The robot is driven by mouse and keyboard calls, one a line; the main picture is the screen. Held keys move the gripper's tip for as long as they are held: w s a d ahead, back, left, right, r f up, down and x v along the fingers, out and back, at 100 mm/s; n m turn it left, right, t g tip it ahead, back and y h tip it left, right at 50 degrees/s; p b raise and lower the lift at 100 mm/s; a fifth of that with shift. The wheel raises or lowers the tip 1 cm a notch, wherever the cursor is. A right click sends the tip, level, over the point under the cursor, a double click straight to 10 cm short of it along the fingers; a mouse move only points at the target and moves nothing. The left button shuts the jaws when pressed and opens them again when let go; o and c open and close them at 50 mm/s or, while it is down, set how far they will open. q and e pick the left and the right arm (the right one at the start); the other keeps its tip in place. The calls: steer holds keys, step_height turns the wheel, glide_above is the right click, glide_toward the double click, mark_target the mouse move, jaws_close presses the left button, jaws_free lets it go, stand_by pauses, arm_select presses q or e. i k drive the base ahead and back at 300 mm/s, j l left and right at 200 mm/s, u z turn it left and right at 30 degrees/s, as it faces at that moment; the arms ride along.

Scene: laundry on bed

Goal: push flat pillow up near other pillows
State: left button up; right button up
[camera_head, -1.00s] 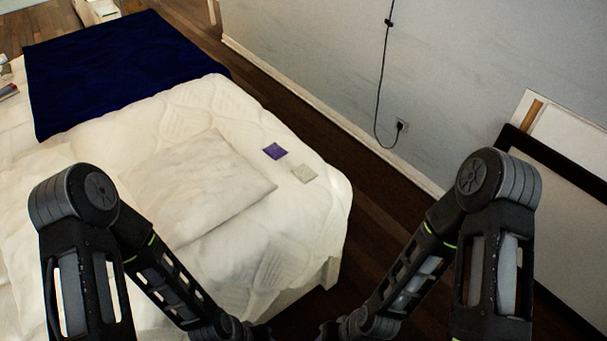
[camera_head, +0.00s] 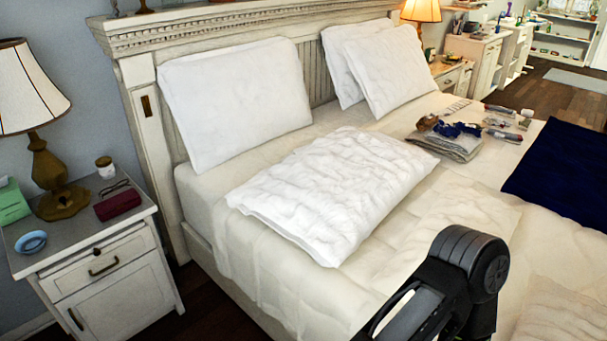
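The flat pillow (camera_head: 335,190) is white and wrinkled. It lies flat on the bed, a little out from the headboard (camera_head: 240,30). One white pillow (camera_head: 235,100) leans upright against the headboard behind it. Two more white pillows (camera_head: 390,68) lean against the headboard to the right, one overlapping the other. One of my arms shows at the lower right, over the bed and apart from the flat pillow. No gripper is in the picture.
A nightstand (camera_head: 115,242) with a lamp (camera_head: 45,130), a red case and a jar stands left of the bed. Folded clothes (camera_head: 447,142) and small items lie right of the flat pillow. A dark blue blanket (camera_head: 565,170) covers the bed's right part.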

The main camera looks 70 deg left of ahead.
mark_target(326, 196)
steer(key=u, duration=2.15)
steer(key=i+j, duration=0.95)
steer(key=i+j+z, duration=0.05)
